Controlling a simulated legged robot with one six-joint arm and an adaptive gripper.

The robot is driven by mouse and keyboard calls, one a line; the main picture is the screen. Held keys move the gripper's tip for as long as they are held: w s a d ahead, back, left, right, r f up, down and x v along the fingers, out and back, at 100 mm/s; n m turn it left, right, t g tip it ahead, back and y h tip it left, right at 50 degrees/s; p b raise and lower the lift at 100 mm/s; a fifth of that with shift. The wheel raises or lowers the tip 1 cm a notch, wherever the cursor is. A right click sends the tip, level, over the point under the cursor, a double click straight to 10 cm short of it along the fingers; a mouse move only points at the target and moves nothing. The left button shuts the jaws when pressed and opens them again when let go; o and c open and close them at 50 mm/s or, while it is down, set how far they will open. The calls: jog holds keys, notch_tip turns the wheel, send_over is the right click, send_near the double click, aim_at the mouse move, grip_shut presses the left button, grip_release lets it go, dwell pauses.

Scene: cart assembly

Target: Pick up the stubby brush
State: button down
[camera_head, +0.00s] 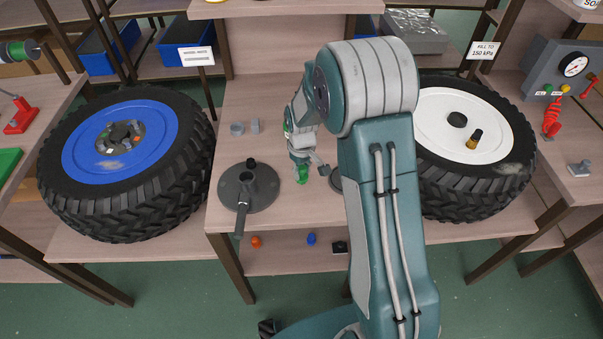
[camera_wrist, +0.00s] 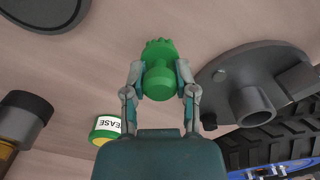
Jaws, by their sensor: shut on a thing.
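The stubby brush (camera_wrist: 159,72) is a short green piece with a rounded knob end and a ridged far end. In the wrist view it sits between the two fingers of my gripper (camera_wrist: 160,80), which are shut on it from both sides. In the head view the green brush (camera_head: 302,174) shows at the tip of my gripper (camera_head: 304,165), over the middle bench. I cannot tell whether it touches the bench top. My arm hides part of the bench to its right.
A dark grey round base with a stub tube (camera_head: 262,190) stands left of my gripper. A grease tin (camera_wrist: 108,128) and a black-capped brass piece (camera_wrist: 22,118) are near in the wrist view. Tyres with a blue hub (camera_head: 90,150) and white hub (camera_head: 485,135) flank the bench.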

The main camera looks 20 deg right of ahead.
jog(key=s+d+r, duration=0.7)
jog(key=s+r, duration=0.4)
jog(key=shift+s+d+r, duration=0.35)
jog(key=shift+d, duration=0.05)
jog(key=c, duration=1.1)
grip_release()
grip_shut()
